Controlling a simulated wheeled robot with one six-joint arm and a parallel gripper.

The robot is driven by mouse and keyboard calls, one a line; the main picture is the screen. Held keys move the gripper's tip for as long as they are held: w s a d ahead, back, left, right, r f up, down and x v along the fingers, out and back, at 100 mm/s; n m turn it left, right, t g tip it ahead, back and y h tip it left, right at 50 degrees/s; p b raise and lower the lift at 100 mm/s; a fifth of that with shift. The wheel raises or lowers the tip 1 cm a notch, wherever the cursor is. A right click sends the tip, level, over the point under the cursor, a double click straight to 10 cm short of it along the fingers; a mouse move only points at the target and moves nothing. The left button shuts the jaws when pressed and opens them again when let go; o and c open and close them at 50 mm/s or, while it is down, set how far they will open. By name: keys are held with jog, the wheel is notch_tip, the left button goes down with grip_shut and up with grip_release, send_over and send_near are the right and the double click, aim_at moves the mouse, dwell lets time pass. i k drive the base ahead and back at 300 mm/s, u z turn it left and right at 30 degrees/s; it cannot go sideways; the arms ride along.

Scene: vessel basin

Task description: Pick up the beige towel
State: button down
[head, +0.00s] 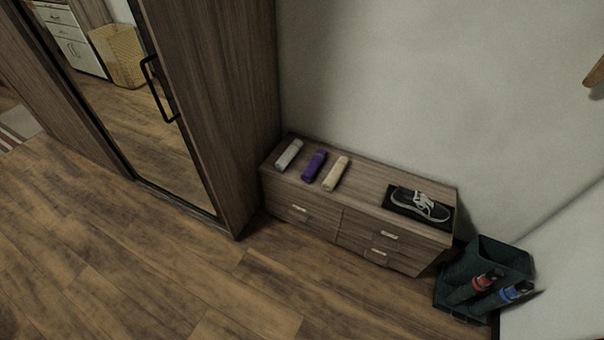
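The beige towel (336,173) is a small roll lying on top of a low wooden drawer cabinet (372,188). It is the rightmost of three rolled towels. A purple rolled towel (314,166) lies just to its left, and a light grey rolled towel (289,155) lies further left. The beige towel is uncovered and fully visible. My gripper is not in view.
A dark sneaker (421,205) sits on a black mat at the cabinet's right end. A dark green bin (503,257) with umbrellas stands right of the cabinet. A tall mirrored wardrobe (222,100) stands at the left. The wooden floor (150,265) in front is clear.

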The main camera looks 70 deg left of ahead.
aim_at(336, 172)
jog(key=u, duration=3.45)
jog(key=i, duration=1.7)
jog(key=z, duration=1.5)
